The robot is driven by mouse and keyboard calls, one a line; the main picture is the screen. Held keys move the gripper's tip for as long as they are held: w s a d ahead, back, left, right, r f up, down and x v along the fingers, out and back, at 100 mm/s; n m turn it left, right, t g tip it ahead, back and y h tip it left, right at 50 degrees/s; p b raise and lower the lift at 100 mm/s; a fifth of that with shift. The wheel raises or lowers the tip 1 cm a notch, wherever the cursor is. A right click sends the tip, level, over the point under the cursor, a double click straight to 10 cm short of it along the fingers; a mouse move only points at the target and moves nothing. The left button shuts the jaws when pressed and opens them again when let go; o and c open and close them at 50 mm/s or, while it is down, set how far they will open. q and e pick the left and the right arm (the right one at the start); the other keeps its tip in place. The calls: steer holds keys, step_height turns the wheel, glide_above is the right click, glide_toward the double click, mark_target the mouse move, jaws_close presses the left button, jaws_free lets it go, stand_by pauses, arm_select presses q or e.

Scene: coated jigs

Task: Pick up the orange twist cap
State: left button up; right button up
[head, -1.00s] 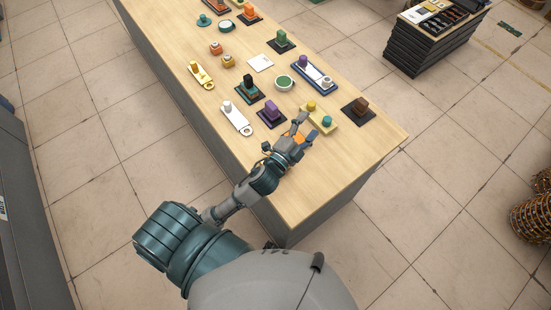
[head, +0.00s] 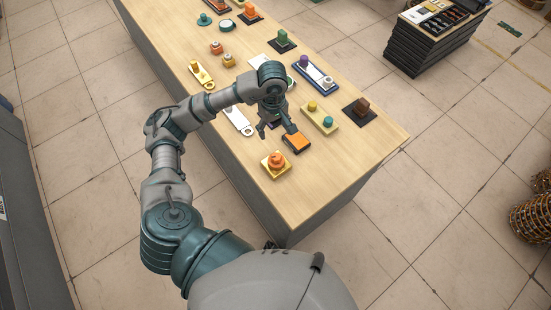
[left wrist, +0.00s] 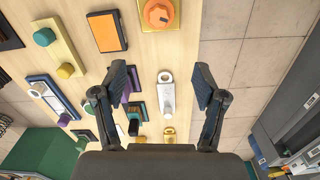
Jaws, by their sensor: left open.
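The orange twist cap (head: 276,159) sits on a square yellow base near the front left edge of the table (head: 330,185). In the left wrist view the cap (left wrist: 158,12) is at the top edge, partly cut off. My left gripper (head: 277,130) is open, pointing down over the table, farther back than the cap and apart from it. In the left wrist view its two fingers (left wrist: 159,84) are spread wide with nothing held between them. My right gripper is in neither current view.
An orange-topped dark block (head: 297,142) lies right of the cap. A tan board (head: 319,118) with yellow and teal knobs and a brown block (head: 361,104) stand farther right. A white plate (head: 238,119) lies near the left edge. The table's front end is clear.

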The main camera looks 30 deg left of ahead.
arm_select(q)
glide_above(276, 155)
step_height(276, 155, down, 11)
steer(key=shift+a+f+p, duration=0.1)
steer(key=shift+a+p, duration=0.05)
steer(key=shift+p, duration=0.3)
steer(key=shift+s+f+p, duration=0.1)
steer(key=shift+f+p, duration=0.45)
steer(key=shift+f, duration=2.15)
steer(key=c, duration=1.3)
